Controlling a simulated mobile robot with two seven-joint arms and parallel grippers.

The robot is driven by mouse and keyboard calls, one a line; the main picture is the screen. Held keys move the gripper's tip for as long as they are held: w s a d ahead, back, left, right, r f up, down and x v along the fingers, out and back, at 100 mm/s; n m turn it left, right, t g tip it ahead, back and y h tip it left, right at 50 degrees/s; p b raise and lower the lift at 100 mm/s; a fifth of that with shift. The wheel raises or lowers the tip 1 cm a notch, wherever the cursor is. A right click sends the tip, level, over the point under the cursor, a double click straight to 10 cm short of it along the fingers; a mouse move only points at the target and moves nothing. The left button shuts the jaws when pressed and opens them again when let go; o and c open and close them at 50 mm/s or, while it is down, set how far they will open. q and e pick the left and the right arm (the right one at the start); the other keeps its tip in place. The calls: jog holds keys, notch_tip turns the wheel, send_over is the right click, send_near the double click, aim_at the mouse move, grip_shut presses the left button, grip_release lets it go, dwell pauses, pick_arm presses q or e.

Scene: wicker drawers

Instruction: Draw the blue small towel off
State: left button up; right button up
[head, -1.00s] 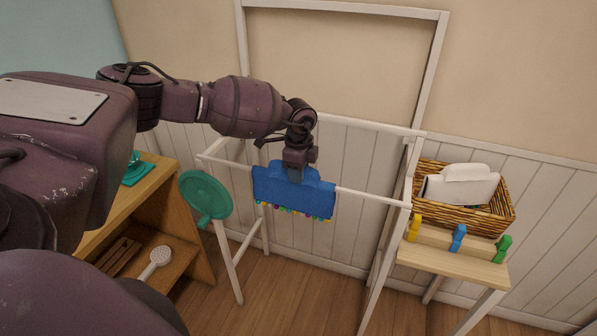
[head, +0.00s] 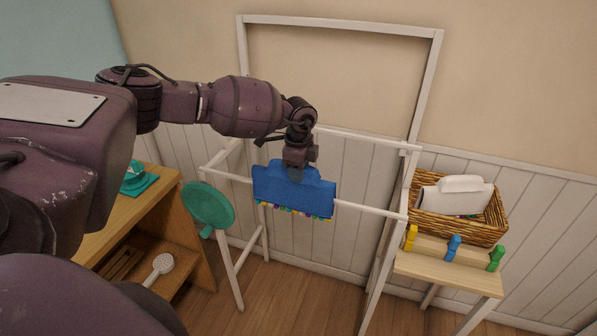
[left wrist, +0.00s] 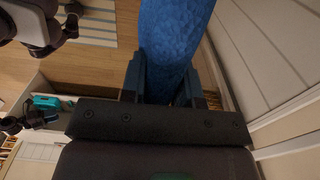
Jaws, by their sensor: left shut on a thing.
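The blue small towel (head: 294,192) hangs over the front bar of the white drying rack (head: 366,208), with a fringe of coloured beads along its lower edge. My left gripper (head: 298,172) comes down on the towel's top middle and is shut on it. In the left wrist view the blue towel (left wrist: 172,40) runs up from between the two fingers (left wrist: 165,85). Whether the towel still touches the bar under the gripper is hidden. My right gripper is not clearly seen in the head view.
A green round object (head: 208,205) is at the rack's left end. A wicker basket (head: 488,228) with a white item (head: 452,197) stands at the right, above a ledge with yellow, blue and green pegs (head: 453,247). A wooden shelf unit (head: 195,240) holds a white brush (head: 160,267).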

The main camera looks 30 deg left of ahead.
pick_arm(q)
jog(key=shift+r+p, duration=0.7)
jog(key=shift+r, duration=0.45)
jog(key=shift+r+p, duration=0.6)
jog(key=shift+r, duration=0.9)
jog(key=shift+r+p, duration=0.35)
jog(key=shift+r, duration=3.3)
pick_arm(e)
jog(key=shift+r+v, duration=0.2)
jog(key=shift+v, duration=0.95)
jog(key=shift+w+d, duration=0.1)
jog(key=shift+w, duration=0.05)
